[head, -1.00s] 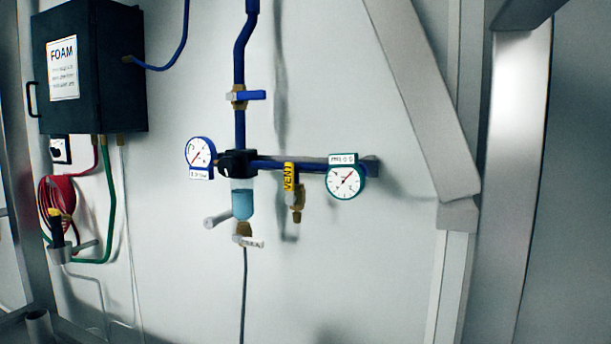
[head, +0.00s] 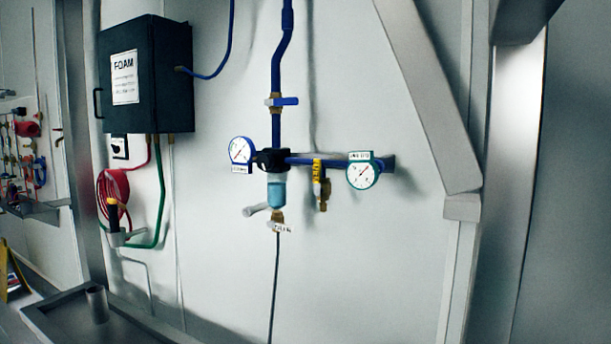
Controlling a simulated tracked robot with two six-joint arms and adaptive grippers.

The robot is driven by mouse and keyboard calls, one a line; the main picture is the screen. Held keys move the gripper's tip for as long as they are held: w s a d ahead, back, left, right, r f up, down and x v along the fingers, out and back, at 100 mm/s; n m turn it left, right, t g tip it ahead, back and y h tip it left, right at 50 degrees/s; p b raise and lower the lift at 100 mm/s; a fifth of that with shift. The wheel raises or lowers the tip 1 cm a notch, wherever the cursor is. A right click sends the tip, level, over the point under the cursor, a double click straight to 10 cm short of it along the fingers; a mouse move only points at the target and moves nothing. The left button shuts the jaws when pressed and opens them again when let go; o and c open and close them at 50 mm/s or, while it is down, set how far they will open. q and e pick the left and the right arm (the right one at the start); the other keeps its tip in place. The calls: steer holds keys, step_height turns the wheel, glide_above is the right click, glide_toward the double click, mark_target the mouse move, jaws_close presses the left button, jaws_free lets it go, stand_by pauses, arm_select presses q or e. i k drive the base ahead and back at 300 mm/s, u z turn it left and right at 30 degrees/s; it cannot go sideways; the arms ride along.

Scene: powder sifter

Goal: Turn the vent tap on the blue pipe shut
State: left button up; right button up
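The blue pipe (head: 277,65) runs down the wall to a black filter head with a clear blue bowl (head: 277,193), then branches right. The vent tap (head: 318,171) sits on the right branch, with a yellow handle pointing down along its brass body (head: 323,193). A second tap with a blue handle (head: 284,101) lies crosswise on the upright pipe. A tap with a white tag (head: 281,227) is under the bowl. A blue-rimmed gauge (head: 241,151) is on the left and a green-rimmed gauge (head: 363,172) on the right. Neither of my grippers is in view.
A dark FOAM box (head: 147,75) hangs on the left, above a coiled red hose (head: 114,188) and a green hose (head: 160,200). A grey diagonal beam (head: 425,90) and post stand on the right. A dark tray (head: 75,315) is at lower left.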

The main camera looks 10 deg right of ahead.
mark_target(316, 162)
steer(key=u, duration=0.1)
steer(key=k, duration=0.35)
steer(key=u, duration=0.35)
steer(key=i, duration=1.2)
steer(key=z, duration=0.05)
